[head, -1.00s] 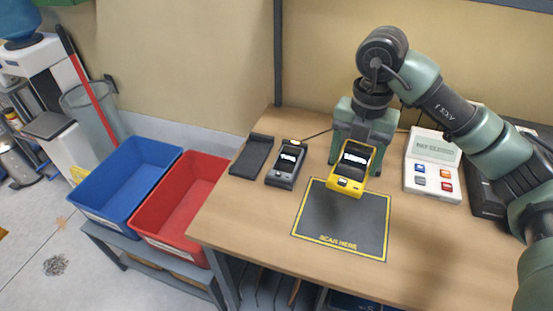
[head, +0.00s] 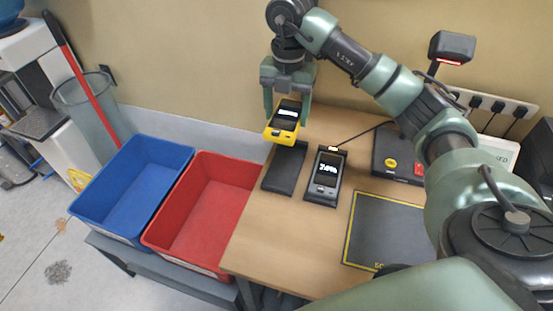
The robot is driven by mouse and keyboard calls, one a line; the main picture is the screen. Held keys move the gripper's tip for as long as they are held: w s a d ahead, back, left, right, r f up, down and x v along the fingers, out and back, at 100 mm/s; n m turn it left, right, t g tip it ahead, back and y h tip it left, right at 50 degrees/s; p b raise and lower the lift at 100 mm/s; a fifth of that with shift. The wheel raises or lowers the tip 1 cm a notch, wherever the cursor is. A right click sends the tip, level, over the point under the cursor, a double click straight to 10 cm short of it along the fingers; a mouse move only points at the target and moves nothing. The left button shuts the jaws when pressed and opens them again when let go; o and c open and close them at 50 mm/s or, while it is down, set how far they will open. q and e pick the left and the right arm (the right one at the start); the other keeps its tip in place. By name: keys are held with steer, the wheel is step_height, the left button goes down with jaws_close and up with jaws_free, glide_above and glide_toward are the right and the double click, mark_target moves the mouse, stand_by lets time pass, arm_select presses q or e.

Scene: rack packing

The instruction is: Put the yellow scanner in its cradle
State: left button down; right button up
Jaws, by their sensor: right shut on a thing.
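The yellow scanner (head: 282,125) has a dark screen with white marks. My right gripper (head: 287,100) is shut on it and holds it tilted, above the far end of an empty black cradle (head: 284,170). I cannot tell how high it is above the cradle. Next to that cradle, on its right, a grey scanner (head: 325,175) with a lit screen sits in a second black cradle, with a cable running from it. My left gripper does not show.
A red bin (head: 200,215) and a blue bin (head: 130,187) stand left of the wooden table (head: 275,245). A dark scan mat (head: 385,230) lies at the right. A dark box with a yellow button (head: 391,163), a scanner head (head: 452,46) and a power strip (head: 500,105) are behind it.

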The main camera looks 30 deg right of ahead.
steer(key=p, duration=0.2)
glide_above(285, 167)
step_height(285, 167, down, 11)
steer(key=shift+f, duration=0.2)
step_height(285, 167, down, 4)
steer(key=shift+p, duration=0.6)
steer(key=shift+f, duration=0.4)
steer(key=shift+f, duration=0.1)
steer(key=o, duration=1.7)
